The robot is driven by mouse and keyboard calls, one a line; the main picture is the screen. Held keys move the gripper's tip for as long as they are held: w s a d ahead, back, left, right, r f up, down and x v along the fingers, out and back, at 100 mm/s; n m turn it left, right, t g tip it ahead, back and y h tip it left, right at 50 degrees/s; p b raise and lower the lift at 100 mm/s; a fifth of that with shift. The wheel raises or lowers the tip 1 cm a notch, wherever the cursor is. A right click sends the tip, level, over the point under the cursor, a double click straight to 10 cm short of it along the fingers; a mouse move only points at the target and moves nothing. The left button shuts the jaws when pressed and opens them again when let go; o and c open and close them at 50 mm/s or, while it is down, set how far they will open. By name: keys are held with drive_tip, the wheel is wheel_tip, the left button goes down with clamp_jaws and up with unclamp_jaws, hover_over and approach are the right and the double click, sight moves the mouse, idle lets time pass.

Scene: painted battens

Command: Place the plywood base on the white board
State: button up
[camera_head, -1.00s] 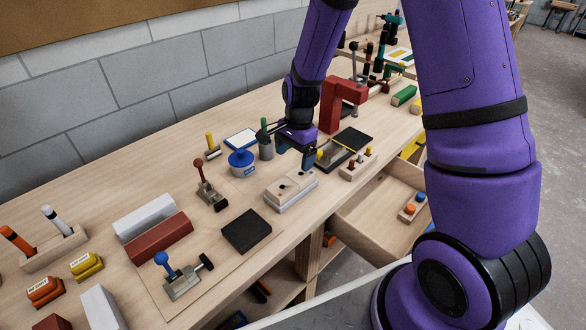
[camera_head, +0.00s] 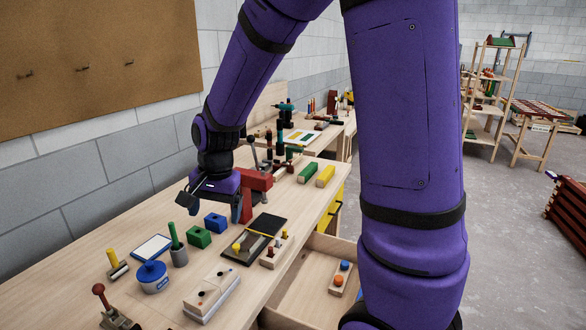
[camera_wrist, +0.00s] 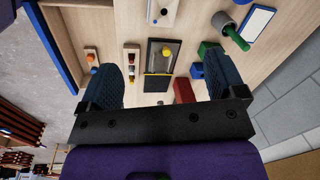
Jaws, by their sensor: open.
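A pale wooden plate with dark spots (camera_head: 208,288), which looks like the plywood base, lies on a whitish slab (camera_head: 222,306) at the bench's front edge. It is partly cut off at the top of the wrist view (camera_wrist: 165,10). A white board with a dark blue edge (camera_head: 152,248) lies flat on the bench behind it; it also shows in the wrist view (camera_wrist: 257,20). I cannot tell which white piece the task means. My gripper (camera_head: 213,208) is open and empty above the bench, beyond both, near the red vise. Its spread fingers show in the wrist view (camera_wrist: 163,78).
A green block (camera_head: 198,237), a blue block (camera_head: 215,222), a pen cup (camera_head: 179,256) and a blue pot (camera_head: 152,278) stand nearby. A red vise (camera_head: 256,182) stands close to my gripper. A dark tray (camera_head: 259,246) lies right of the blocks. An open drawer (camera_head: 305,290) juts from the front.

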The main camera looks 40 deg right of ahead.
drive_tip(key=s+d+r+n+t, duration=0.2)
drive_tip(key=s+r+n, duration=0.2)
drive_tip(key=s+r, duration=0.4)
drive_tip(key=s+d+r+n+t+h, duration=0.1)
drive_tip(key=s+r+n, duration=0.4)
drive_tip(key=s, duration=0.8)
wheel_tip(320, 180, up, 3)
drive_tip(key=shift+s+d+r+n+t, duration=0.1)
drive_tip(key=shift+s+d+n+t, duration=0.15)
drive_tip(key=shift+d+t, duration=0.25)
drive_tip(key=shift+w, duration=0.1)
